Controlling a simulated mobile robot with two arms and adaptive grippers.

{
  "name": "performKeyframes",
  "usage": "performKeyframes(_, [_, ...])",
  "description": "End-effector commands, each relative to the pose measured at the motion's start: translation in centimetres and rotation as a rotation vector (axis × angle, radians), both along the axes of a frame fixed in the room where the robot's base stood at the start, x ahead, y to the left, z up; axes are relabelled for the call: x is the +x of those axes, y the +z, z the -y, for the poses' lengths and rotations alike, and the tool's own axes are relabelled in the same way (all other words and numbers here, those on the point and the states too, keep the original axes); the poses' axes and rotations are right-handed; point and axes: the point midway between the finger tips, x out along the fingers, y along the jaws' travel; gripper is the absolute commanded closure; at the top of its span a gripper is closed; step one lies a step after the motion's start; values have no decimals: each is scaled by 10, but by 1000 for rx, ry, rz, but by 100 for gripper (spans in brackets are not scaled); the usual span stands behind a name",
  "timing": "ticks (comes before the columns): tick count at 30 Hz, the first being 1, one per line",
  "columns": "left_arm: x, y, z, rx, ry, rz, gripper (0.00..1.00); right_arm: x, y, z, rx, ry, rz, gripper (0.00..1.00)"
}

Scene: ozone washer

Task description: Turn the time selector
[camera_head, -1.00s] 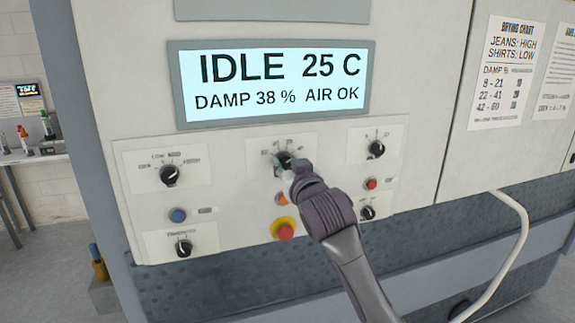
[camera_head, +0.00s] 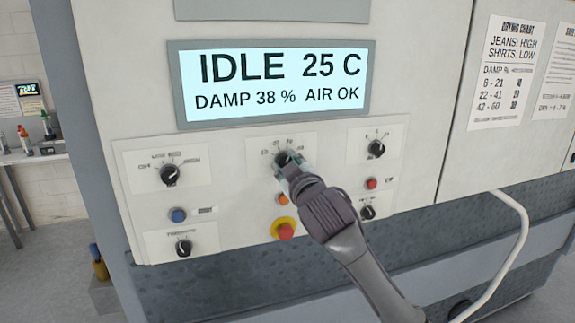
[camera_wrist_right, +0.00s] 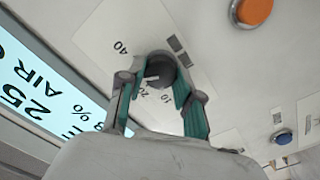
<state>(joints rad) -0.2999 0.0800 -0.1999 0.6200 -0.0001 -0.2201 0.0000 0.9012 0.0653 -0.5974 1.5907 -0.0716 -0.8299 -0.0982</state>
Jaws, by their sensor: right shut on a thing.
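The time selector (camera_head: 284,157) is a round black knob at the top middle of the panel, on a white plate with numbers around it. My right gripper (camera_head: 290,168) is at this knob and shut on it, covering part of it in the head view. In the right wrist view the knob (camera_wrist_right: 160,70) sits between the two teal-padded fingers (camera_wrist_right: 154,88), with the numbers 10, 20 and 40 showing around it. A light pointer mark on the knob shows near the 20 side. My left gripper is not in view.
The display (camera_head: 272,84) above reads IDLE 25 C, DAMP 38 %, AIR OK. Other black knobs (camera_head: 169,174) (camera_head: 376,149), a blue button (camera_head: 177,215), an orange button (camera_head: 282,198), a red button (camera_head: 371,183) and a red-and-yellow emergency button (camera_head: 284,229) surround the selector.

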Motion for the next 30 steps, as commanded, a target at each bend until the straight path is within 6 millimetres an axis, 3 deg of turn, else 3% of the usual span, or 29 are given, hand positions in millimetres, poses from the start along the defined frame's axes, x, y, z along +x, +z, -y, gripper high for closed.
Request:
performKeyframes(18, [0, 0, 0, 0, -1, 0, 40, 0, -1, 0, -536, -1, 174, 100])
performKeyframes(30, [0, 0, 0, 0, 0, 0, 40, 0, -1, 0, -731, 0, 236, 100])
